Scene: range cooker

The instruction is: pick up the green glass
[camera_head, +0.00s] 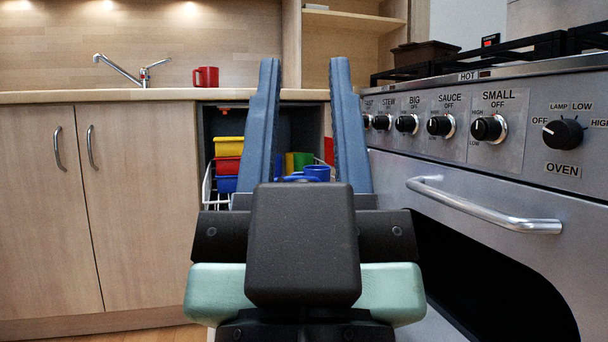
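A green item (303,161), likely the green glass, shows small and partly covered in the open dishwasher under the counter. A yellow item (289,163) is just left of it and a blue cup (318,172) is in front to its right. My gripper (304,64) is open, its two long blue-grey fingers pointing up and forward with nothing between them. The green item appears between the fingers in the picture, but farther back. My gripper's body hides the lower part of the rack.
The dishwasher rack (207,188) holds stacked yellow, red and blue containers (228,165). A red mug (206,76) stands on the counter (60,97) by the tap. The range cooker (470,190), with a protruding oven handle (485,208), stands close on the right. Closed cabinet doors (100,200) are at left.

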